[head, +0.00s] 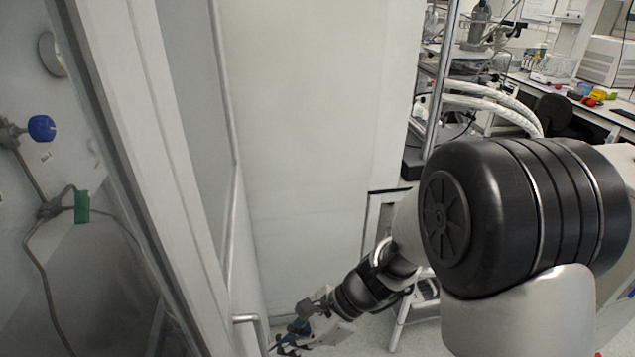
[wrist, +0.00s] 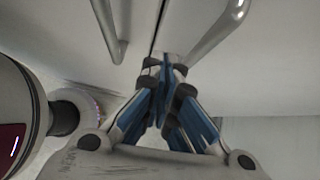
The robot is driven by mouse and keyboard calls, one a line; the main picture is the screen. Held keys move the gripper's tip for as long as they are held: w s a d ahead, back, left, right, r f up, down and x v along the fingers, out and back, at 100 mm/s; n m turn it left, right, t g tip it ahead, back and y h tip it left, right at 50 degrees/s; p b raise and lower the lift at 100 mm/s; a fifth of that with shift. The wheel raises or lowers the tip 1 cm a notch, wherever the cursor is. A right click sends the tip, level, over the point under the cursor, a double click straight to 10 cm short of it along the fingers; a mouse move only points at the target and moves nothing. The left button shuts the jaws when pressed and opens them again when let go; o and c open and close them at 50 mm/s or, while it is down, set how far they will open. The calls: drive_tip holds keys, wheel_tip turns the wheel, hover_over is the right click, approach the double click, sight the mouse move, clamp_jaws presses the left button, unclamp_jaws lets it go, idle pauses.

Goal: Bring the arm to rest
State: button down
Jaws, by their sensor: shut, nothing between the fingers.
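My gripper (head: 290,347) is low in the head view, at the bottom edge left of centre, at the end of my arm. In the wrist view its blue-sided fingers (wrist: 165,62) come together at the tips, with nothing between them. The fingers point toward pale panels with a dark seam between them. My arm reaches down and forward from the right side of the head view. Whether the fingertips touch the panels cannot be told.
Bar handles (wrist: 222,30) and (wrist: 108,30) flank the fingers. A glass-fronted cabinet frame (head: 150,120) stands at left, with a blue knob (head: 41,128) behind the glass. A pale wall panel (head: 320,120) fills the middle. Benches with lab equipment (head: 560,80) lie at back right.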

drive_tip(key=s+d+r+n+t+h+b, duration=0.1)
drive_tip(key=s+d+r+n+t+h, duration=0.1)
drive_tip(key=d, duration=0.5)
drive_tip(key=s+d+r+n+t+h+b, duration=0.2)
drive_tip(key=s+d+r+n+h, duration=0.1)
drive_tip(key=s+d+r+n, duration=0.2)
drive_tip(key=s+d+r+n+t+h+b, duration=0.2)
drive_tip(key=s+d+r+n+t+h, duration=0.1)
drive_tip(key=d+n, duration=0.4)
drive_tip(key=s+d+r, duration=0.1)
drive_tip(key=d+r, duration=0.1)
drive_tip(key=d, duration=0.1)
drive_tip(key=shift+s+r+n+h, duration=0.2)
drive_tip(key=shift+n+h, duration=0.1)
drive_tip(key=shift+n, duration=0.1)
drive_tip(key=shift+d, duration=0.1)
